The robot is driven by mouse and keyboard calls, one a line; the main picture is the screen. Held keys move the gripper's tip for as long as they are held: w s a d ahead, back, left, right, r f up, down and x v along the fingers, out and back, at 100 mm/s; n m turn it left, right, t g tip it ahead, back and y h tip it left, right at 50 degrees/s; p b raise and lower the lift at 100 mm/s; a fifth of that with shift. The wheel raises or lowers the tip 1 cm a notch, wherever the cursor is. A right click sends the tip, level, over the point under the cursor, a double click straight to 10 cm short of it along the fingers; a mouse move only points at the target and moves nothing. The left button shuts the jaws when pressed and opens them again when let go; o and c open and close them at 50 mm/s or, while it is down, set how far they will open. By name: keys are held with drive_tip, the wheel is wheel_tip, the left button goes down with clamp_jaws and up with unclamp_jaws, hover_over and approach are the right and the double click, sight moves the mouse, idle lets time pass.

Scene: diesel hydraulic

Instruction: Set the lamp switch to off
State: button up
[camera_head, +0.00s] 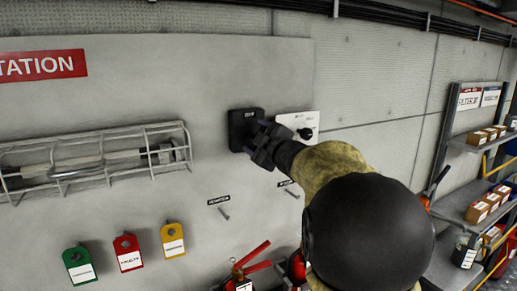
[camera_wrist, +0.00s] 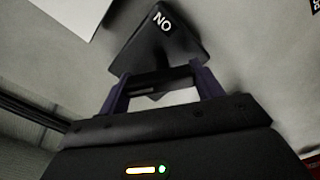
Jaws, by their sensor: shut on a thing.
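A black switch box (camera_head: 240,117) is mounted on the grey wall panel. It fills the top middle of the wrist view (camera_wrist: 150,45), tilted there, with white letters reading "NO" or an inverted "ON". My gripper (camera_head: 258,138) is at the front of this box. In the wrist view its two purple fingers (camera_wrist: 162,84) stand on either side of a dark bar-like part on the box, and are shut on it. The bar's exact shape and position are partly hidden by the gripper body.
A white plate with a black knob (camera_head: 305,133) is just right of the switch box. A wire rack (camera_head: 95,160) with a tool hangs at left. Green, red and yellow tags (camera_head: 173,240) hang below it. Shelves with boxes (camera_head: 480,150) stand at right.

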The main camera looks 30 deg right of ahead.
drive_tip(key=n+b, duration=0.2)
drive_tip(key=n, duration=0.1)
drive_tip(key=shift+f+n+b, duration=0.3)
drive_tip(key=shift+f+b, duration=0.05)
drive_tip(key=shift+a+n+b, duration=0.15)
drive_tip(key=shift+n+b, duration=0.75)
drive_tip(key=shift+n, duration=0.7)
drive_tip(key=shift+r, duration=0.1)
drive_tip(key=o, duration=1)
drive_tip(key=shift+s+r, duration=0.1)
drive_tip(key=s+b, duration=0.2)
drive_tip(key=s, duration=1.5)
drive_tip(key=shift+s+d+b, duration=0.1)
drive_tip(key=shift+d+b, duration=0.1)
drive_tip(key=shift+b, duration=0.15)
